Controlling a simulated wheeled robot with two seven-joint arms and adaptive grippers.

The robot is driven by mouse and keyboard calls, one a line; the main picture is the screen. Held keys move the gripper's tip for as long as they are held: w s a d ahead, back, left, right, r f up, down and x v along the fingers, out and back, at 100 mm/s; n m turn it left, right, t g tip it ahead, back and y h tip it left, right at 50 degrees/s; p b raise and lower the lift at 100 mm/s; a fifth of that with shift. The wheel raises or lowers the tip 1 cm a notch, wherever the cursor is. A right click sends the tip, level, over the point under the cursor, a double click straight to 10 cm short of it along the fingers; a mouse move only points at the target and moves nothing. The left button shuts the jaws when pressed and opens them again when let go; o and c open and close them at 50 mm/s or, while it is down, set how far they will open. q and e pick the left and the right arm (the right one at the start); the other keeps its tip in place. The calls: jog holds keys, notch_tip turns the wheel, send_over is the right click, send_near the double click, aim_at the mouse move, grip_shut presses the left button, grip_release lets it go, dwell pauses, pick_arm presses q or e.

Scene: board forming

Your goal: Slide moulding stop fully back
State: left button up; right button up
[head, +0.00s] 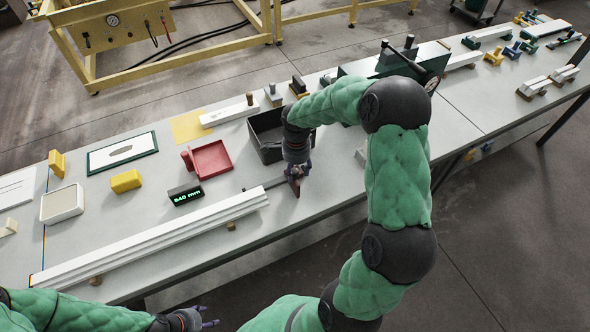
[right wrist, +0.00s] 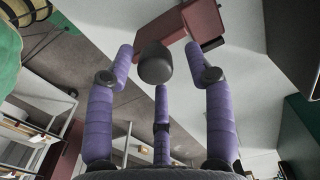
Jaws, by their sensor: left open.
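A long white moulding (head: 150,235) lies along the near side of the table. I take the dark red block by my right gripper to be the moulding stop; little of it shows in the head view. In the right wrist view, a dark red block (right wrist: 180,22) lies beyond the fingertips. A dark grey rounded knob (right wrist: 155,63) stands between them, with gaps to the side fingers. My right gripper (head: 295,180) is open, pointing down just past the moulding's right end. My left gripper (head: 205,321) is open and empty, off the table's near edge.
A display (head: 186,195) reads 840 mm. A red tray (head: 211,160), a black bin (head: 255,137) and a yellow block (head: 126,181) stand behind the moulding. Blocks and tools fill the table's right part. The table's near edge runs close to the moulding.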

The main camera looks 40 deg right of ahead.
jog(key=shift+a, duration=0.1)
jog(key=shift+w+r, duration=0.1)
jog(key=shift+r, duration=0.15)
notch_tip(320, 180, up, 12)
jog(key=shift+f, duration=0.2)
jog(key=shift+f, duration=0.1)
dwell(0.6)
